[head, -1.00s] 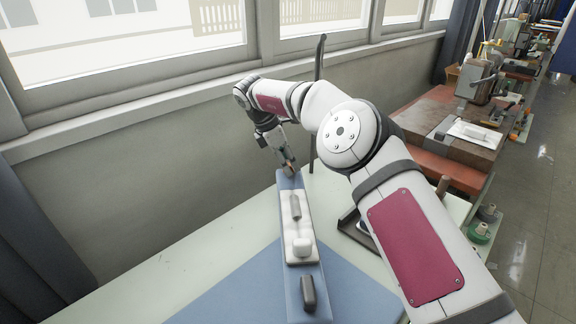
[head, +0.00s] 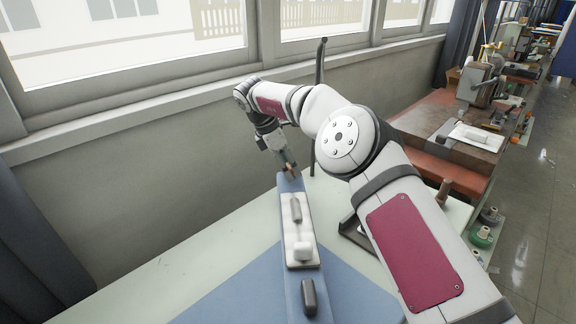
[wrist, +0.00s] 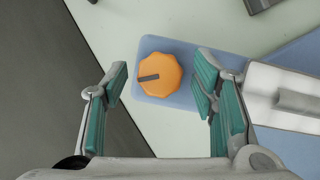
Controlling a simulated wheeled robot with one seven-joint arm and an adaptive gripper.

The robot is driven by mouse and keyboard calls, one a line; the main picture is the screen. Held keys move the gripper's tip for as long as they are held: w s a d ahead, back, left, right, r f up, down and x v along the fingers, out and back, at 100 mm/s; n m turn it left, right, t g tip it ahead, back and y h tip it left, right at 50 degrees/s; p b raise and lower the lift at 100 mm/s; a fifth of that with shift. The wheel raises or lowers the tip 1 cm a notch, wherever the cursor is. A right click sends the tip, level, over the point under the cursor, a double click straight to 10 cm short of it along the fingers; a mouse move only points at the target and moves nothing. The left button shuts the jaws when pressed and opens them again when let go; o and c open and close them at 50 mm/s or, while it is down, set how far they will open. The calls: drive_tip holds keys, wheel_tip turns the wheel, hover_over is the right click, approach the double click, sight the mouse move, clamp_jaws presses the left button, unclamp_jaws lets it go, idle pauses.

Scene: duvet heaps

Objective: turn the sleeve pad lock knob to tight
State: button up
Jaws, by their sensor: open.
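The lock knob (wrist: 158,77) is orange and many-sided with a dark grey pointer bar. In the wrist view it sits near the end of the blue sleeve pad board (wrist: 183,48). My gripper (wrist: 162,88) is open, its teal-padded fingers on either side of the knob with a gap on each side. I cannot tell the height of the fingertips over the knob. In the head view my gripper (head: 289,171) is at the far end of the narrow blue board (head: 291,292). The knob is mostly hidden there, and no tight mark can be made out.
A white plate (head: 297,231) with a grey bar and a white block lies along the board. A dark grey block (head: 309,297) is at its near end. A dark upright post (head: 318,90) stands close behind my gripper. The pale table (head: 150,280) is clear at left.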

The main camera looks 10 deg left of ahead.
drive_tip(key=v, duration=0.7)
drive_tip(key=shift+a+r, duration=0.15)
drive_tip(key=shift+r, duration=0.05)
